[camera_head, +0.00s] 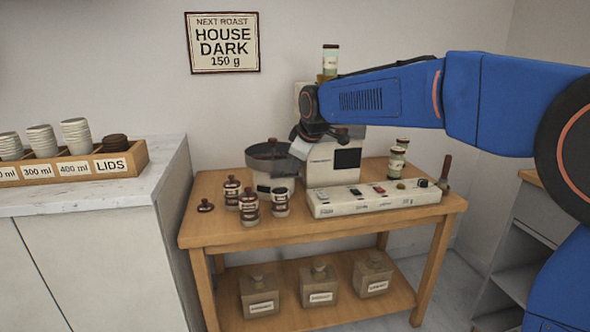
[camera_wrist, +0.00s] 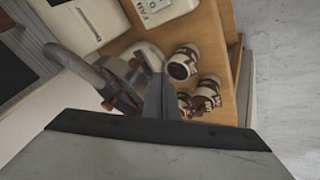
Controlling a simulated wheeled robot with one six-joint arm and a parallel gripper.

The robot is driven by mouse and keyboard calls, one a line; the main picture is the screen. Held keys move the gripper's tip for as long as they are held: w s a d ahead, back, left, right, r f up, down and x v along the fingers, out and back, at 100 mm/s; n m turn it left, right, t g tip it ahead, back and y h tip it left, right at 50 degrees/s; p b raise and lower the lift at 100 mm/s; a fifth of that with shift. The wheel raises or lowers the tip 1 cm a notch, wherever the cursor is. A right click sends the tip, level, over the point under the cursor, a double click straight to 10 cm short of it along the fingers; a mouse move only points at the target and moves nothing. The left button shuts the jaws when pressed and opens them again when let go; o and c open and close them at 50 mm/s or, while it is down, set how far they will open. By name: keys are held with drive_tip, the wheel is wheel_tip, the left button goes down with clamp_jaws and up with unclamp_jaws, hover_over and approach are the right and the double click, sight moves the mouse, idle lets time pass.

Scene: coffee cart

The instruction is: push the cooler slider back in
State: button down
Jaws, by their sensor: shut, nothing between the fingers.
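The cooler (camera_head: 273,158) is a round dark pan on a pale base at the back left of the wooden table, beside the white roaster (camera_head: 335,160). In the wrist view, the cooler's curved grey rim (camera_wrist: 88,62) lies left of my gripper. My gripper (camera_head: 298,146) hangs over the cooler's right side and hides part of it. In the wrist view, my gripper (camera_wrist: 157,75) is shut and empty, its fingers seen over the table area near the cooler. I cannot make out the slider clearly in either view.
A white control box (camera_head: 372,208) with several coloured controls lies along the table's front right. Labelled jars (camera_head: 249,205) stand in front of the cooler. A counter (camera_head: 80,195) with a cup rack is at left.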

drive_tip(key=v, duration=0.7)
drive_tip(key=shift+s+r, duration=0.2)
drive_tip(key=shift+r, duration=0.05)
drive_tip(key=s+d+f+m+h, duration=0.1)
drive_tip(key=s+d+f+m, duration=0.25)
drive_tip(key=s+d, duration=0.6)
drive_tip(key=s+d+f+m+h, duration=0.1)
drive_tip(key=s+d+f+m, duration=0.25)
drive_tip(key=s+d, duration=0.6)
drive_tip(key=s+d+f+m, duration=0.3)
drive_tip(key=s+d+f, duration=0.4)
drive_tip(key=s, duration=0.2)
drive_tip(key=s+d+f+m+g+h, duration=0.1)
drive_tip(key=s+d+f+m, duration=0.3)
drive_tip(key=s, duration=0.6)
wheel_tip(320, 180, down, 3)
drive_tip(key=d, duration=0.3)
drive_tip(key=shift+m+g, duration=0.3)
